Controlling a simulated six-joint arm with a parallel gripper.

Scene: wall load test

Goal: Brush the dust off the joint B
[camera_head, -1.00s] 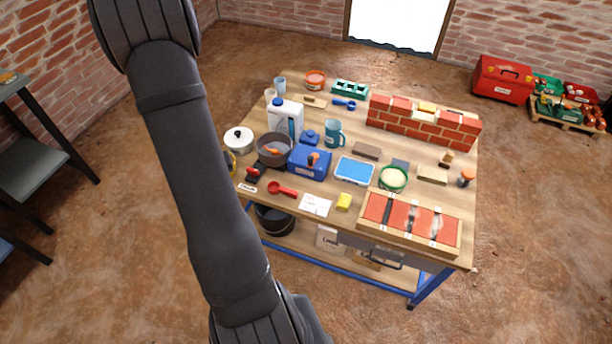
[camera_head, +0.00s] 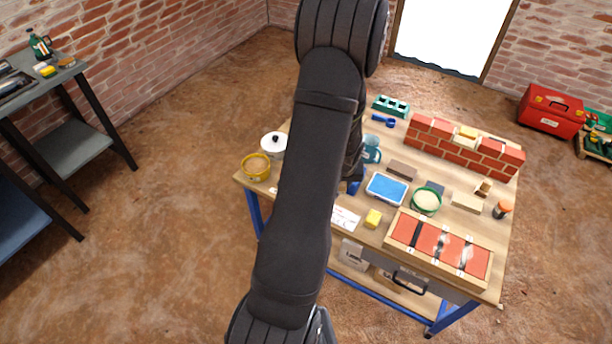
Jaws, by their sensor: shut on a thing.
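A wooden-framed panel of red bricks (camera_head: 438,248) lies at the front right of the table. Dark upright joints part its bricks, and pale whitish patches show around the middle and right ones. Small white tags sit along its frame, too small to read, so I cannot tell which joint is B. My arm crosses the middle of the picture and bends down behind itself. My gripper is hidden behind it, along with whatever it holds. I cannot make out a brush.
A low brick wall (camera_head: 464,148) stands at the table's back right. In front are a blue tray (camera_head: 387,188), a green-rimmed bowl (camera_head: 426,201), a yellow sponge (camera_head: 373,218) and an orange-topped jar (camera_head: 502,209). A white pot (camera_head: 272,145) and yellow container (camera_head: 256,167) stand left.

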